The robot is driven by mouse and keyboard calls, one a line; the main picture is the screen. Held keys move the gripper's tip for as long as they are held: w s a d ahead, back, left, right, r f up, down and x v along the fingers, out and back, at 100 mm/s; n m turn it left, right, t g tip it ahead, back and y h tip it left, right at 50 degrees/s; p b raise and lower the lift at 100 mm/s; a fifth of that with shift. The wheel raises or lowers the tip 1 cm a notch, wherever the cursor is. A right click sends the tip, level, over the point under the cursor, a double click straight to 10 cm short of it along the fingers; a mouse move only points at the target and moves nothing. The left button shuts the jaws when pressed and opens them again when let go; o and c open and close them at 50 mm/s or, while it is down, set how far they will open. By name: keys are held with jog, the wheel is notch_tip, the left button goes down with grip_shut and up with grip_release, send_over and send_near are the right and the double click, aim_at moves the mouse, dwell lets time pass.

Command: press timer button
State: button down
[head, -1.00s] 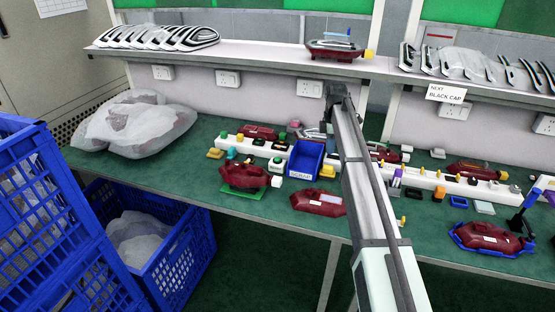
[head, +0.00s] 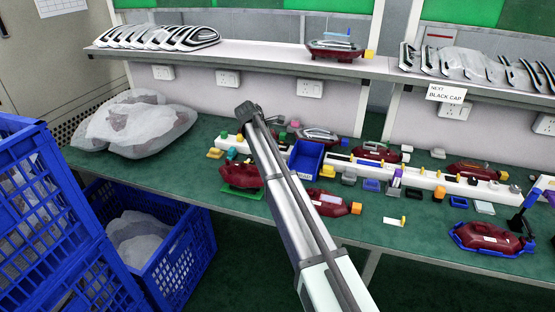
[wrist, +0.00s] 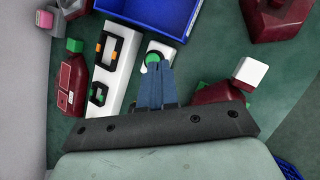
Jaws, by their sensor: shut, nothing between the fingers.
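The timer button is a round green button (wrist: 152,58) on a small white box (wrist: 160,47), seen in the wrist view just below the blue bin. My gripper (wrist: 154,70) has its two blue fingers shut together and empty. The fingertips overlap the near edge of the green button in the picture; I cannot tell whether they touch it. In the head view my arm crosses in front of this spot, and the button and my fingers are hidden behind it.
A blue bin (head: 306,160) stands beside the button. A white strip (wrist: 117,60) with black, orange and green parts runs to its left. Dark red lamps lie around, one at lower right (wrist: 210,95) with a white block. A shelf (head: 280,55) hangs behind.

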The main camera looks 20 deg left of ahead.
jog(key=w+r+t, duration=0.1)
jog(key=w+r+m+t, duration=0.1)
jog(key=w, duration=0.1)
jog(key=w+r+t, duration=0.1)
jog(key=shift+w+a, duration=0.15)
jog(key=shift+w, duration=0.15)
jog(key=shift+f, duration=4.35)
jog(key=shift+f, duration=0.2)
jog(key=shift+f, duration=0.25)
